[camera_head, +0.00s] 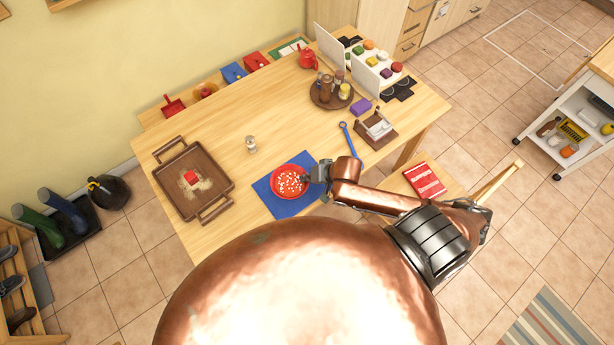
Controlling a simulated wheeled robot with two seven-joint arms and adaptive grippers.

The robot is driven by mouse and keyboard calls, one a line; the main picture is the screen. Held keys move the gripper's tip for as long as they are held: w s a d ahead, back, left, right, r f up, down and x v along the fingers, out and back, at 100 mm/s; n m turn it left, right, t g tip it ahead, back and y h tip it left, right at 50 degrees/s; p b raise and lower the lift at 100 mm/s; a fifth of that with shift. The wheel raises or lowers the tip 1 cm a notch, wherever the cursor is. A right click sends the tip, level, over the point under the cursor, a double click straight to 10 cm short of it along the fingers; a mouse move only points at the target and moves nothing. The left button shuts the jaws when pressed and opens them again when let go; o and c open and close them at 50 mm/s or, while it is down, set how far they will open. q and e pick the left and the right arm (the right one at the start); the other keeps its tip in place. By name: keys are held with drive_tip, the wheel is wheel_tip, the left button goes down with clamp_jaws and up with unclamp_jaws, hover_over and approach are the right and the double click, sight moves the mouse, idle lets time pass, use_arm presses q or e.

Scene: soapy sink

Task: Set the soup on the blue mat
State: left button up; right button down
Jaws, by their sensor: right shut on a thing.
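The soup is in a red bowl (288,170) with pale bits on its surface. The bowl is over the blue mat (292,208), near its middle, and appears level. I cannot tell whether it rests on the mat or is held just above it. My right gripper (309,176) is at the bowl's right side, shut on the bowl's rim. Its fingertips are small and partly hidden. My left gripper is not in view.
A wooden tray (162,196) with a red block stands to the left. A shaker (251,144) stands behind the mat. A blue ladle (347,139), a napkin holder (377,127) and a round brown tray (322,101) lie toward the right and back.

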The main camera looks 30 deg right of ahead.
drive_tip(key=w+d+f, duration=0.2)
drive_tip(key=f, duration=0.1)
drive_tip(key=w+f, duration=0.1)
drive_tip(key=f, duration=0.1)
drive_tip(key=shift+w+d, duration=0.35)
drive_tip(key=shift+d, duration=0.05)
drive_tip(key=shift+w+d+f, duration=0.25)
drive_tip(key=shift+w+f, duration=0.05)
drive_tip(key=shift+f, duration=1.75)
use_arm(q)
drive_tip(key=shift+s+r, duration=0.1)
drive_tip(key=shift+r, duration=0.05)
use_arm(e)
drive_tip(key=c, duration=2.6)
unclamp_jaws()
drive_tip(key=shift+f, duration=0.15)
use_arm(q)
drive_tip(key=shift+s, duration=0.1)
use_arm(e)
drive_tip(key=o, duration=0.5)
